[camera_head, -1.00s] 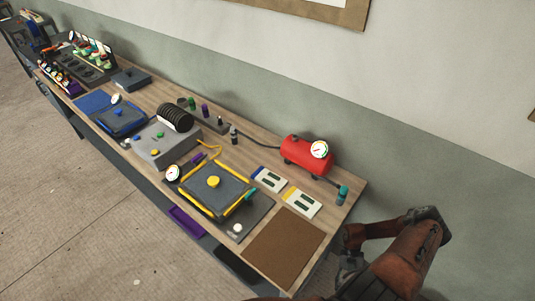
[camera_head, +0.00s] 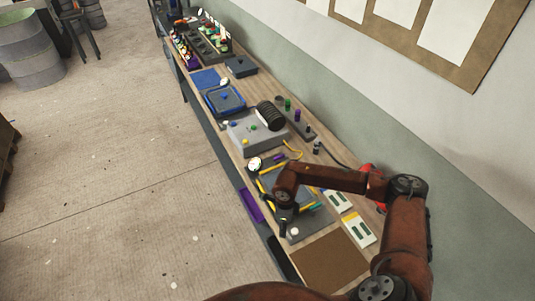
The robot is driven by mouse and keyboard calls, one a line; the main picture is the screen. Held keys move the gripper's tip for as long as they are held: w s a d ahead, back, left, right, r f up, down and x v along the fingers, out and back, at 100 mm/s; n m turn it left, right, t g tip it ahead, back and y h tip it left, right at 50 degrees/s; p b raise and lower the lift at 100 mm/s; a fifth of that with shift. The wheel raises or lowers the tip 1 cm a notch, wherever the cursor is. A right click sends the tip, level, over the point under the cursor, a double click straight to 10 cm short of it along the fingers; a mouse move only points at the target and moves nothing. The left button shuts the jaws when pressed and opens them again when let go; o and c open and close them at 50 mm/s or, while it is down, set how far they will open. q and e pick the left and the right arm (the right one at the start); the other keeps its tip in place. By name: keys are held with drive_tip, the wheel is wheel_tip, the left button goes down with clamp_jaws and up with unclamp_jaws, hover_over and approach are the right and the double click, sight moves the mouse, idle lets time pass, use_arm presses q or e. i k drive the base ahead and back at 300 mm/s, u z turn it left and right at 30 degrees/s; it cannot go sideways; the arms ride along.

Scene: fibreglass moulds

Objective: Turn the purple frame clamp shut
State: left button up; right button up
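The yellow-edged frame mould (camera_head: 268,181) lies on the bench, partly hidden under my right arm. A small purple clamp handle (camera_head: 279,158) sits at its far edge, close to the dial gauge. A teal handle (camera_head: 317,207) shows at its near right side. My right gripper (camera_head: 287,217) points down over the mould's near part, apart from the purple handle. Its fingers are small and dark, so whether they are open or shut cannot be told. My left gripper is not in view.
A round white gauge (camera_head: 254,164) stands by the mould's far left corner. A grey box (camera_head: 252,137) with a black coil (camera_head: 269,115) is beyond it. A red tank (camera_head: 376,187) is mostly hidden behind my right arm. A brown mat (camera_head: 330,262) is clear.

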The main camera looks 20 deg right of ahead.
sight(278, 159)
drive_tip(key=u, duration=0.45)
drive_tip(key=i, duration=2.5)
drive_tip(key=z, duration=2.2)
drive_tip(key=i, duration=0.5)
drive_tip(key=z, duration=0.1)
